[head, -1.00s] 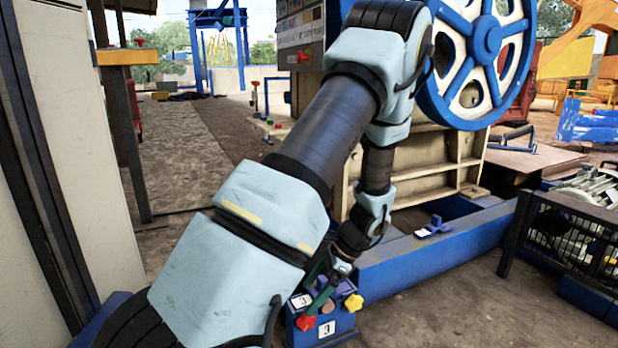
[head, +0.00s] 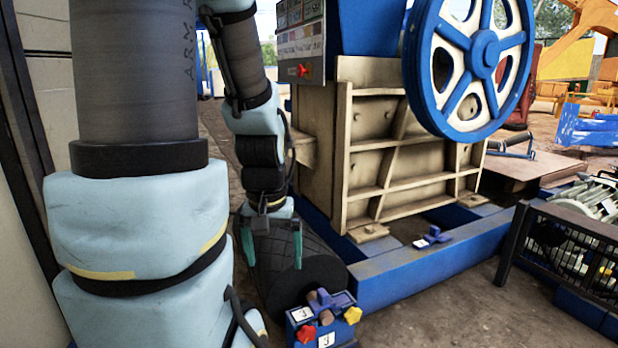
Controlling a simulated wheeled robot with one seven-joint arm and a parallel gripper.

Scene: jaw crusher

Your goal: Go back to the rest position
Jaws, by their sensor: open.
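My gripper (head: 273,248) hangs from my arm left of the middle in the head view. It points down, and its two green fingers are apart with nothing between them. It is above and to the left of a small blue box (head: 327,340). The box has a red star knob (head: 306,334), a yellow star knob (head: 352,315) and white labels marked 3. A blue piece with a brown round end lies on top of the box. My arm hides much of the left side.
The jaw crusher (head: 400,160) with its blue flywheel (head: 470,60) stands behind on a blue frame (head: 420,275). A small blue clamp-like part (head: 432,238) lies by the frame. A black mesh guard (head: 565,240) stands at right. Open ground lies in front.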

